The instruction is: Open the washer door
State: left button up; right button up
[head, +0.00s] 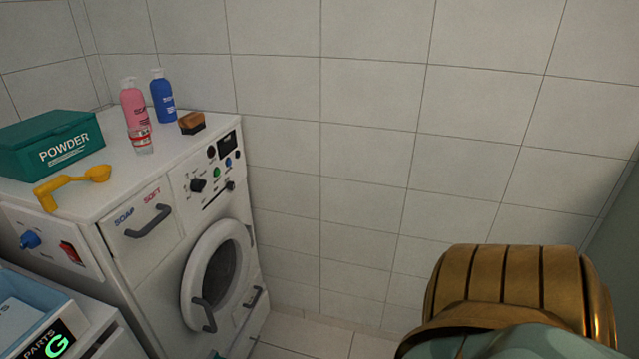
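The white washer (155,270) stands at the left against the tiled wall. Its round door (192,275) has a thick white ring, dark glass and a grey bar handle (203,314) at its lower left. The door sits at the washer's front face and looks shut; a slight gap could not be told from here. Neither of my grippers shows clearly. A gold ribbed part of mine fills the lower right, well apart from the washer.
On the washer top are a green powder box (52,146), a yellow scoop-like tool (72,184), pink (134,106) and blue (162,98) bottles, a glass (142,140) and a brush (191,123). A drawer handle (149,221) sticks out. Floor (310,337) right of the washer looks clear.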

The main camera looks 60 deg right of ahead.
aim_at(197, 313)
jog(key=z, duration=1.15)
